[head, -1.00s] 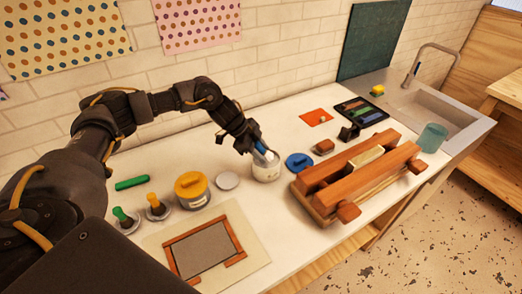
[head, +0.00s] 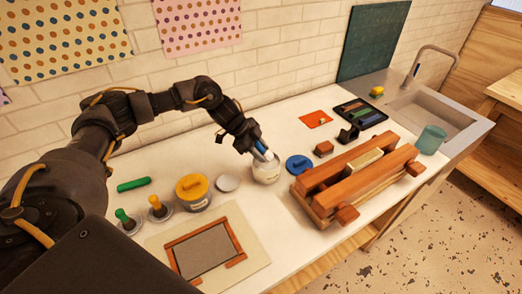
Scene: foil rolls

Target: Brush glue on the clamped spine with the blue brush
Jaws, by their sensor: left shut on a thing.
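My left gripper (head: 259,149) is shut on the blue brush (head: 261,147) over the white glue jar (head: 266,173). The brush points down into the jar's mouth, and its bristles are hidden. A blue lid (head: 299,164) lies on the table just right of the jar. The wooden clamp (head: 372,174) stands farther right, with two long reddish-brown beams. A cream book block (head: 365,161) sits between the beams, its spine facing up. My right gripper is not in view.
Left of the jar are a yellow-lidded pot (head: 193,190), a white disc (head: 228,183), green and yellow-handled brushes in holders and a framed board (head: 204,249). A teal cup (head: 432,139) stands right of the clamp, near the sink (head: 438,108). A dark tray (head: 361,113) lies behind.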

